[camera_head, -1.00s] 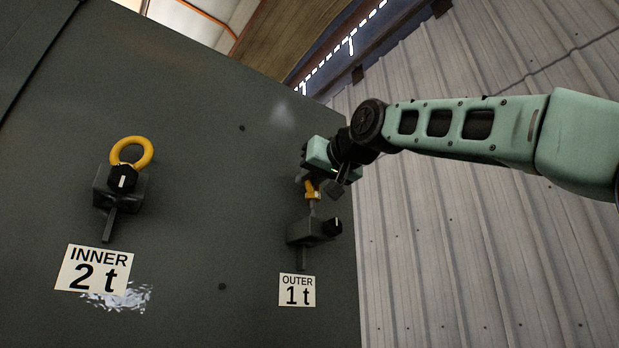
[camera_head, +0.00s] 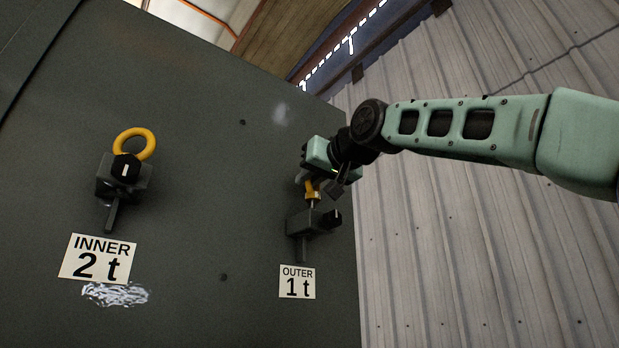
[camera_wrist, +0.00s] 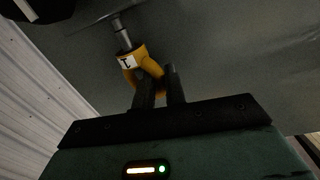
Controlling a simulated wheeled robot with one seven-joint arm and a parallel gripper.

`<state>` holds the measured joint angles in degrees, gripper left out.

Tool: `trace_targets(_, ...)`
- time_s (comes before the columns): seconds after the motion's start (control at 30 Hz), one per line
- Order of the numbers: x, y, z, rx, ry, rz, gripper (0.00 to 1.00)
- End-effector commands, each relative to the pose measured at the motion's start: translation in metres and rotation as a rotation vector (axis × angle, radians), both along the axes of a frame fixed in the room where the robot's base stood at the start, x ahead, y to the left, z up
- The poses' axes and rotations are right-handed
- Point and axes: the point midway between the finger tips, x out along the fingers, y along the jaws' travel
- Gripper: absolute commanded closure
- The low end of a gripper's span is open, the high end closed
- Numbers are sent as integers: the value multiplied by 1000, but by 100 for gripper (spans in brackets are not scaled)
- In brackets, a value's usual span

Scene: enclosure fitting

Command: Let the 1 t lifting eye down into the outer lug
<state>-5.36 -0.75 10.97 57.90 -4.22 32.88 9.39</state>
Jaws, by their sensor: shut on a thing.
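The yellow 1 t lifting eye (camera_head: 312,190) hangs below my gripper (camera_head: 312,178), shank down, above the outer lug (camera_head: 312,222). The lug is a dark grey block with a black knob (camera_head: 335,217) on its right side. A short silver length of shank shows between the eye's collar and the lug; I cannot tell whether its tip is inside. In the wrist view, my gripper's fingers (camera_wrist: 160,88) are shut on the ring of the eye (camera_wrist: 140,68), whose collar carries a white mark. The shank runs to the dark lug edge at the top.
The inner lug (camera_head: 122,182) with its yellow 2 t eye (camera_head: 135,143) stands to the left on the same dark panel. Labels for inner (camera_head: 97,259) and outer (camera_head: 297,282) sit below the lugs. A corrugated wall (camera_head: 450,250) lies to the right.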

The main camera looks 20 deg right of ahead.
Motion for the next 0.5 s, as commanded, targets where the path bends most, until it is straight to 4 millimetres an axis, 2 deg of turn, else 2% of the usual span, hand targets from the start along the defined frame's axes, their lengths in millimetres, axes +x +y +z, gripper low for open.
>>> trace_targets(0.5,0,0,-11,0,-2,0,100)
